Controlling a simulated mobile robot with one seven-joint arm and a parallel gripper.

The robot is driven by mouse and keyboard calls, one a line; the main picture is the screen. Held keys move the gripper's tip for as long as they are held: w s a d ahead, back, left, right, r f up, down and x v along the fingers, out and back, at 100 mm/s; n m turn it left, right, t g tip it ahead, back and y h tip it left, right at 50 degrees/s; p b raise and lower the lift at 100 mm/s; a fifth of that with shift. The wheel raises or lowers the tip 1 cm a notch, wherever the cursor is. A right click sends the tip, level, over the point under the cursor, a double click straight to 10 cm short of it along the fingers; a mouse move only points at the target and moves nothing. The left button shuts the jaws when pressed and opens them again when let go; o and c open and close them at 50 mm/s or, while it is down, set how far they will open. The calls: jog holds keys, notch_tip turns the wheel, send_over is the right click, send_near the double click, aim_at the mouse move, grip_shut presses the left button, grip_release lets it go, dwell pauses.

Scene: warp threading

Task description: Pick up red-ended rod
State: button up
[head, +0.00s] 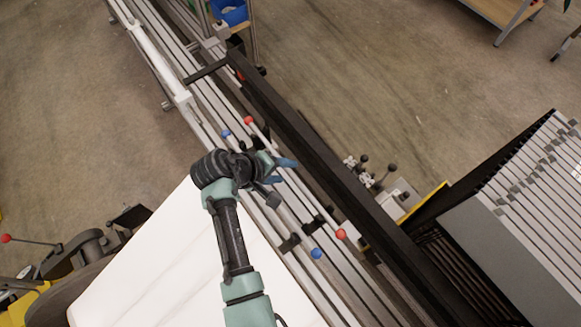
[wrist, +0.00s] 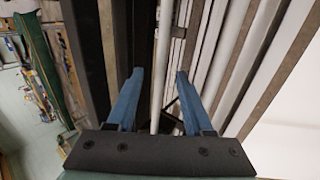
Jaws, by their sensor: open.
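The red-ended rod (head: 248,121) lies along the long machine frame in the head view. Red balls show at its upper-left and lower-right ends, and my gripper hides part of its middle. My gripper (head: 282,171) is open over that middle stretch, its blue fingers pointing right. In the wrist view the gripper (wrist: 160,73) is open, with a thin pale rod (wrist: 163,55) running between the two blue fingers in the picture. No red end shows there. I cannot tell how far above the rod the fingers are, and no contact is visible.
A parallel rod with blue ball ends (head: 316,253) lies left of the red-ended one. A long black beam (head: 300,135) runs close along the right side. Dark clamps (head: 290,243) sit on the rails. A white panel (head: 165,265) lies below-left of my arm.

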jog(key=shift+w+d+f, duration=0.25)
jog(key=shift+d+f, duration=0.1)
jog(key=shift+f, duration=0.25)
jog(key=shift+c, duration=0.2)
grip_shut()
jog(key=shift+r, duration=0.1)
dwell(0.8)
